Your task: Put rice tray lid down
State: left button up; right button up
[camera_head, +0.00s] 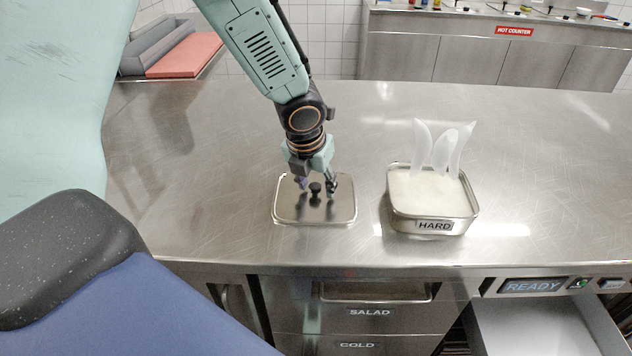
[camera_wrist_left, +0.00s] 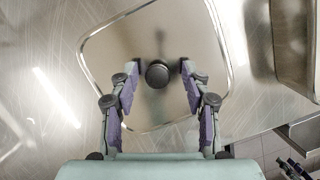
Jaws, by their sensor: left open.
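The rice tray lid (camera_head: 289,207) is a flat steel rectangle with rounded corners and a black knob (camera_head: 315,188) in its middle. It lies flat on the steel counter, and it also shows in the left wrist view (camera_wrist_left: 120,50). My left gripper (camera_head: 316,184) is just above the lid, with its fingers open on either side of the knob; in the left wrist view the knob (camera_wrist_left: 157,74) sits between the fingertips with gaps to both.
The steel counter (camera_head: 560,180) is clear to the right of the tray and behind it. An open drawer (camera_head: 540,325) juts out below the READY label at lower right. A red-orange pad (camera_head: 186,55) lies at the back left.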

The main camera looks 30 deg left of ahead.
aim_at(309, 205)
pick_arm(q)
jog(key=shift+a, duration=0.1)
jog(key=p+v, duration=0.4)
jog(key=v, duration=0.8)
jog(key=shift+r, duration=0.15)
dwell(0.3)
